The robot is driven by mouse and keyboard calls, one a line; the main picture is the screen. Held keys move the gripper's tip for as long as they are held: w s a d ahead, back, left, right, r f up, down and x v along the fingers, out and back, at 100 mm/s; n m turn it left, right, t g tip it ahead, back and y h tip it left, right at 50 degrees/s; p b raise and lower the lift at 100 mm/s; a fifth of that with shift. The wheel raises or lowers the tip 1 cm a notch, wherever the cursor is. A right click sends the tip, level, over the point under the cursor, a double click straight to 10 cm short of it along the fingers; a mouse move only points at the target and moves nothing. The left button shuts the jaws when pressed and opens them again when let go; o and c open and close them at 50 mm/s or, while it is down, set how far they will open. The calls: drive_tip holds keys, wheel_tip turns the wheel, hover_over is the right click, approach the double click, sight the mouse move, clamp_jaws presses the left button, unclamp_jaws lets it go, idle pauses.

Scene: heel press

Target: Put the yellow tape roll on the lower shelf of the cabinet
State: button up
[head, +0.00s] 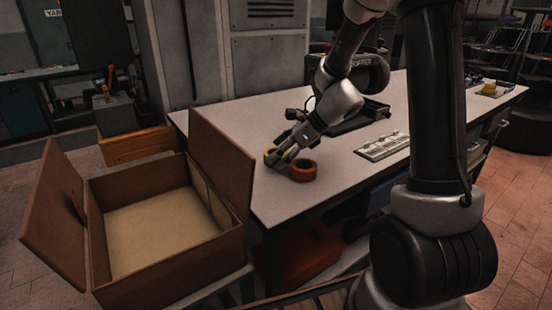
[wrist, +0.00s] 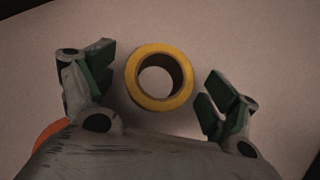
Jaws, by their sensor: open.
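The yellow tape roll (wrist: 137,84) lies flat on the white table (wrist: 245,55) between my open fingers in the wrist view. In the head view the yellow tape roll (head: 269,157) is mostly hidden behind my gripper. My gripper (head: 284,155) is open and points down just above the table, with its fingertips (wrist: 158,90) on either side of the roll and gaps left and right. An orange-red tape roll (head: 303,171) lies to the right of my gripper, and its edge (wrist: 48,136) shows at the wrist view's lower left. I cannot tell which shelf, if any, is the cabinet's lower one.
An open cardboard box (head: 165,262) stands left of the table. A pale slotted strip (head: 383,146) and a dark machine (head: 362,82) are on the table behind and right of my gripper. A grey metal cabinet (head: 268,65) stands behind the table. The table's front left is clear.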

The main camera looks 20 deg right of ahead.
drive_tip(key=shift+a, duration=0.1)
drive_tip(key=c, duration=1.2)
